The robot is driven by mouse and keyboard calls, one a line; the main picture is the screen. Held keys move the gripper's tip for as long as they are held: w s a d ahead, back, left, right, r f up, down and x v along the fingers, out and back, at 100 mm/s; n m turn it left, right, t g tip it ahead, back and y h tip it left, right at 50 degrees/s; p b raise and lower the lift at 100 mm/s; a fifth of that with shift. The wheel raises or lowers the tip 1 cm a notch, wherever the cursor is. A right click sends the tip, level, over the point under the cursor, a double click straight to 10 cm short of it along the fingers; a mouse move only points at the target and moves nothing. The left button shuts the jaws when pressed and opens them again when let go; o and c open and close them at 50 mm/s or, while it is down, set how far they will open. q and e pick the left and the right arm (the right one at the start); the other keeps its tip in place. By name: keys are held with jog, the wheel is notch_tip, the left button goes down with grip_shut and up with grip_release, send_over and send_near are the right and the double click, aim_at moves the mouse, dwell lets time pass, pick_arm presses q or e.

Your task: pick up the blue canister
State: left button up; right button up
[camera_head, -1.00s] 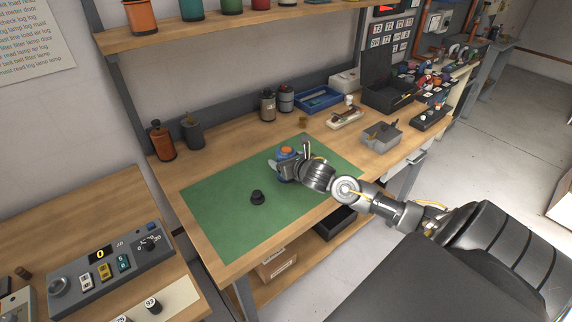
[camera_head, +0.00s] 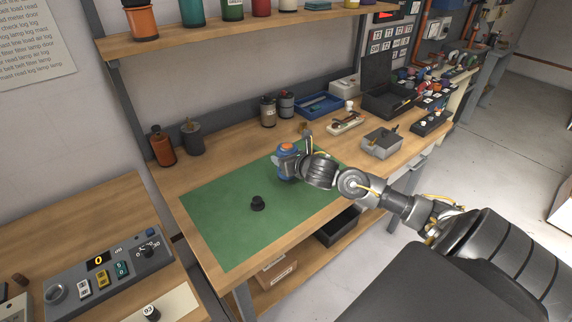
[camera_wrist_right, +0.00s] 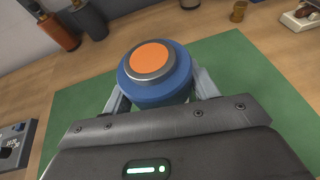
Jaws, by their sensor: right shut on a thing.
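The blue canister (camera_wrist_right: 155,80) has an orange disc on its grey-rimmed top. It is over the green mat (camera_head: 225,225) on the bench. My right gripper (camera_wrist_right: 160,97) is shut on it, with a finger on each side. In the head view the blue canister (camera_head: 287,163) shows at the end of my right arm, upright, and the right gripper (camera_head: 290,168) partly hides it. I cannot tell whether its base touches the mat. My left gripper is not in view.
An orange canister (camera_head: 161,145) and a dark canister (camera_head: 193,137) stand at the back left. A grey box (camera_head: 381,142) is to the right. The mat's left part is mostly clear.

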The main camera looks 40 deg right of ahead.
jog(key=s+r, duration=0.1)
jog(key=s+a+r, duration=0.1)
jog(key=r, duration=0.1)
jog(key=s+r, duration=0.1)
jog(key=shift+s+a+r, duration=0.15)
jog(key=shift+a+r, duration=0.15)
jog(key=shift+r, duration=0.05)
jog(key=p, duration=0.1)
send_near(287, 150)
jog(key=shift+s+a+r, duration=0.15)
jog(key=shift+a, duration=0.35)
jog(key=shift+s+a+r, duration=0.1)
jog(key=shift+s+a, duration=0.05)
jog(key=shift+a, duration=0.35)
jog(key=shift+s+a+r, duration=0.15)
jog(key=shift+s+a, duration=0.05)
jog(key=shift+a, duration=0.35)
